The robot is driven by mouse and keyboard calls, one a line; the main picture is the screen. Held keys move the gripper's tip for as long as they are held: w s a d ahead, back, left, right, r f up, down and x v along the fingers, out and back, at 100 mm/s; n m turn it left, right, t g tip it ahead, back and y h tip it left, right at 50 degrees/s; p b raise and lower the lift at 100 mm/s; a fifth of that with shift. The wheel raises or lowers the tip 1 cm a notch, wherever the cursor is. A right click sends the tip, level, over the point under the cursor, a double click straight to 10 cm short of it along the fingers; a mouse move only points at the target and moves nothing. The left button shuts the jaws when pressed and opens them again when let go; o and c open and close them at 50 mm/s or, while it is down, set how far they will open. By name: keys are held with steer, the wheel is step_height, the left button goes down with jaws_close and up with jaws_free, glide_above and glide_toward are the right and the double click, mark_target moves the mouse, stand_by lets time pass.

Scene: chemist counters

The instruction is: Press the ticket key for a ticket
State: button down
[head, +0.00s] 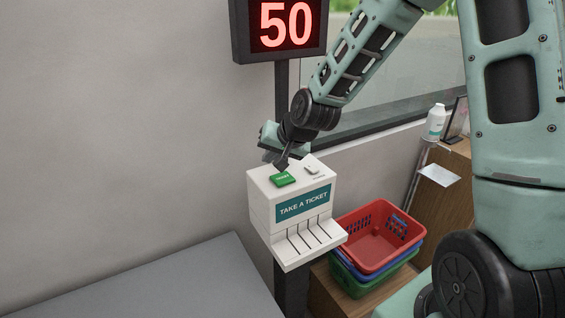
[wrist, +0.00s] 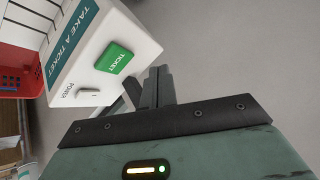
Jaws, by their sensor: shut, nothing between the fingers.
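The white ticket machine (head: 262,200) stands on a dark post and bears a teal "TAKE A TICKET" label. Its green ticket key (head: 283,179) is on the top face, and also shows in the wrist view (wrist: 114,57). A small white power key (wrist: 89,91) sits beside it. My gripper (head: 281,165) is shut and empty, just behind the green key in the head view. In the wrist view my gripper's fingertips (wrist: 158,72) are to the right of the key, with a gap in the picture. I cannot tell the height of the tips above the top face.
A display (head: 285,27) reading 50 is above the machine. Stacked red, blue and green baskets (head: 378,232) stand right of it. A white bottle (head: 435,122) is on a wooden counter at right. A grey surface (head: 200,283) lies at lower left.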

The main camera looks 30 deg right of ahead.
mark_target(285, 179)
steer(key=w+d+r+m+t+h, duration=0.1)
steer(key=w+d+m, duration=0.1)
steer(key=d, duration=0.4)
steer(key=shift+w+r+p, duration=0.35)
steer(key=shift+w+p, duration=0.05)
steer(key=shift+f, duration=0.1)
step_height(285, 179, down, 9)
steer(key=b, duration=0.7)
steer(key=shift+a, duration=0.1)
stand_by(1.3)
steer(key=shift+f+b, duration=0.25)
steer(key=shift+b, duration=0.1)
steer(key=shift+f+b, duration=0.4)
steer(key=shift+f, duration=0.05)
stand_by(0.6)
steer(key=shift+r, duration=0.15)
steer(key=shift+r+p, duration=0.7)
steer(key=shift+r, duration=0.05)
